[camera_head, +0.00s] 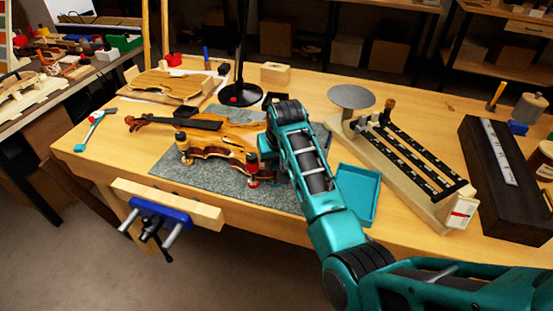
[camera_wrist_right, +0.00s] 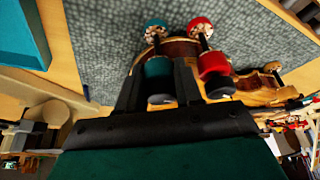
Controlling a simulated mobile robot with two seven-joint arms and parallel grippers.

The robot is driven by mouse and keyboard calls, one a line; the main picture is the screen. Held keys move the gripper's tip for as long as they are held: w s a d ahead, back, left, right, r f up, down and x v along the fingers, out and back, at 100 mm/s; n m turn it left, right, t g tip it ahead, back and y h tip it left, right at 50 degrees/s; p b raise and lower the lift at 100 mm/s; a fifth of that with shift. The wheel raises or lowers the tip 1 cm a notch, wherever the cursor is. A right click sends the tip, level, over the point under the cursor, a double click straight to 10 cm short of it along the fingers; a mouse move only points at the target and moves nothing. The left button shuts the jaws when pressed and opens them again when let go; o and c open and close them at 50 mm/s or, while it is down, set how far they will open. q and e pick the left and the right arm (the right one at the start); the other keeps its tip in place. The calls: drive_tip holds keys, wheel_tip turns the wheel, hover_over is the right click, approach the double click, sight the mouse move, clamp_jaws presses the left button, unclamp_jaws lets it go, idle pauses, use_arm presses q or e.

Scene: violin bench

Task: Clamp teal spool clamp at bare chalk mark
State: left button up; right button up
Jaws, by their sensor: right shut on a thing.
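The teal spool clamp (camera_wrist_right: 157,68) is between the fingers of my right gripper (camera_wrist_right: 159,88) in the wrist view, with its spools one beyond the other. It is at the edge of the violin body (camera_wrist_right: 180,48), beside the red spool clamp (camera_wrist_right: 212,63); I cannot tell whether it touches the wood. In the head view the violin (camera_head: 222,138) lies on a grey mat (camera_head: 178,172), the red clamp (camera_head: 252,163) is on its near right edge, and my right gripper (camera_head: 268,147) is just behind that, partly hidden by its arm. No chalk mark can be made out. My left gripper is out of view.
Another clamp (camera_head: 181,138) is on the violin's left side. A teal tray (camera_head: 357,193) and a balance scale (camera_head: 425,160) stand to the right.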

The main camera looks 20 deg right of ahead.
idle(0.8)
drive_tip(key=o, duration=1.1)
